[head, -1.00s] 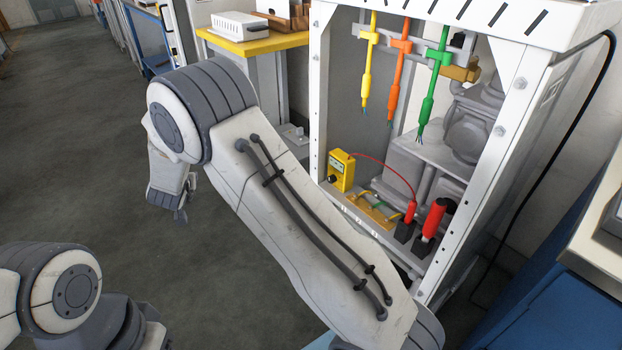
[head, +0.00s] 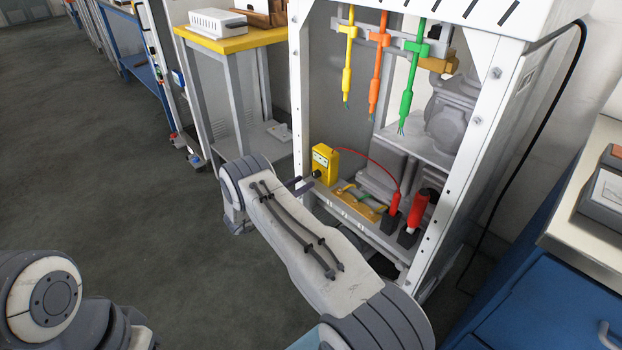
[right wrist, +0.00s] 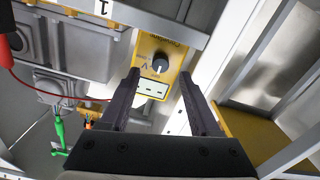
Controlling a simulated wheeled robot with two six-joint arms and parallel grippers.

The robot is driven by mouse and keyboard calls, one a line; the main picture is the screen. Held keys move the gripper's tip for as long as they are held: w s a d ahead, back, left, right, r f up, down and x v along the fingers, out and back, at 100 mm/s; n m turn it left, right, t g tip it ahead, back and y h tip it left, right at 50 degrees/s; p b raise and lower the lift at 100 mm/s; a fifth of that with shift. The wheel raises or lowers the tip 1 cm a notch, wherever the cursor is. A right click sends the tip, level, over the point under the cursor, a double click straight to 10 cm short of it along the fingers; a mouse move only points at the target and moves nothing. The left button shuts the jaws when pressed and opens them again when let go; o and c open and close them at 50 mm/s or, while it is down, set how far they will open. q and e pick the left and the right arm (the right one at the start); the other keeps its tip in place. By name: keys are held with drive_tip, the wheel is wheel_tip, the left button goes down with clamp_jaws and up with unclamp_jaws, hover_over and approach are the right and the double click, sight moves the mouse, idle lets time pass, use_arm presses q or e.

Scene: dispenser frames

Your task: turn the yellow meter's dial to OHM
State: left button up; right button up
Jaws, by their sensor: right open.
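The yellow meter (head: 324,164) stands upright on the frame's low shelf, with a black dial (head: 317,173) on its front. In the right wrist view the meter (right wrist: 172,46) appears upside down, with its black dial (right wrist: 160,63) and pale display (right wrist: 153,88). The dial's pointer setting is too small to read surely. My right gripper (right wrist: 158,74) is open and empty, its two fingers on either side of the dial in that view, seemingly short of it. In the head view only a dark finger (head: 300,186) shows beside the meter, the rest hidden behind my arm. My left gripper is out of view.
A red lead (head: 372,160) runs from the meter to a red probe (head: 394,203), beside a larger red handle (head: 418,210). A white post (head: 299,100) stands left of the meter. Open floor lies left.

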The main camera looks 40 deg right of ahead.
sight(314, 176)
drive_tip(key=shift+w+d, duration=0.2)
drive_tip(key=shift+d, duration=2.05)
clamp_jaws()
